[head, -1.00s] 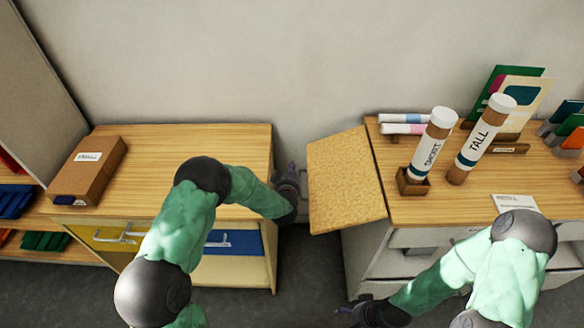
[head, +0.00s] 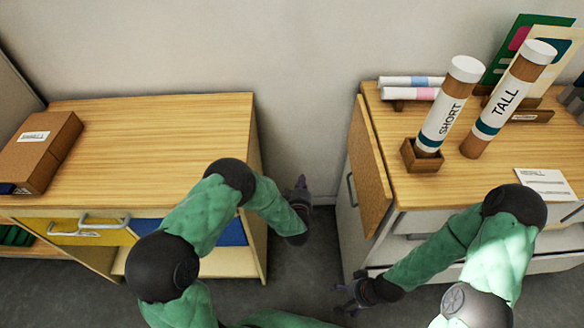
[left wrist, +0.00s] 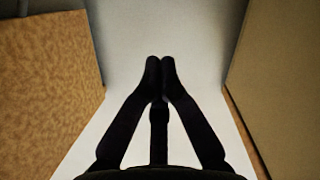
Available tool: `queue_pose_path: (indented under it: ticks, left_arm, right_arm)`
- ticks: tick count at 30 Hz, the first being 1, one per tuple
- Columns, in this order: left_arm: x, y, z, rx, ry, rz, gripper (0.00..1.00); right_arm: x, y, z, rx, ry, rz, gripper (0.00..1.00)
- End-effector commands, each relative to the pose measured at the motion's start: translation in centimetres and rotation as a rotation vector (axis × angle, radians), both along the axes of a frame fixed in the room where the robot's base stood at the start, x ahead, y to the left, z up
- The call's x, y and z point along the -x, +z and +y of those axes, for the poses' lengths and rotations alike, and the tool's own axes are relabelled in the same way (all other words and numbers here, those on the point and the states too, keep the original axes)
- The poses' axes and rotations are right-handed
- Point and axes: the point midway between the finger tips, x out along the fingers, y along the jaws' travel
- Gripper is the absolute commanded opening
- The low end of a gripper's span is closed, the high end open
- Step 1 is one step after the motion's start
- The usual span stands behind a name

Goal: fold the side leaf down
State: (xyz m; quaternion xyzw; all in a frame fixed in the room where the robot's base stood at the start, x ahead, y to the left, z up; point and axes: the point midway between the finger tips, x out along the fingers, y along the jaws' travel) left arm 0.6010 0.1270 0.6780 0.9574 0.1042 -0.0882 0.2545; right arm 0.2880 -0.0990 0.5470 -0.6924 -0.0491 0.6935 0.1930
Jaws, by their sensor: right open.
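The side leaf (head: 371,165) is a wood-coloured panel on the left edge of the right table (head: 445,185). It hangs steeply down along the table's side, close to vertical. My left gripper (head: 301,186) is in the gap between the two tables, left of the leaf and apart from it. In the left wrist view its fingers (left wrist: 160,62) are together with nothing between them. A speckled tan panel at the left of that view appears to be the leaf (left wrist: 48,80). My right gripper (head: 345,298) is open and low, in front of the right table's left corner.
On the right table stand a SHORT tube (head: 448,108) in a small wooden holder and a TALL tube (head: 508,100). A paper card (head: 545,184) lies near its front. The left table (head: 165,150) bears a brown box (head: 42,150). Open floor lies between the tables.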

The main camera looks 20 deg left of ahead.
Motion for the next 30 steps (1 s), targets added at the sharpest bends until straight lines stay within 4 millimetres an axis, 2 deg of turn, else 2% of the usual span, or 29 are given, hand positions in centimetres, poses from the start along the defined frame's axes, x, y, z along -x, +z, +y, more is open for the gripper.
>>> queue_pose_path:
  ticks: [1,3,13,21,30]
  left_arm:
    - [0.1,-1.6,-1.1,0.047,-0.004,-0.011,0.00]
    - [-0.2,-2.8,-2.6,0.112,-0.004,-0.030,0.00]
    - [-2.0,-6.8,-9.3,0.380,-0.003,-0.108,0.00]
    - [-3.3,-8.3,-13.4,0.530,-0.001,-0.152,0.00]
    - [-3.9,-8.8,-15.5,0.607,0.001,-0.173,0.00]
  right_arm:
    - [0.1,-0.7,0.0,0.000,0.000,0.001,0.83]
    - [0.1,-1.0,0.0,0.000,0.001,0.002,0.83]
    - [0.1,-1.2,0.0,0.000,0.001,0.002,0.83]
    - [0.1,-1.2,0.0,0.000,0.000,0.001,0.83]
    - [0.1,-1.2,0.0,0.000,0.000,0.001,0.83]
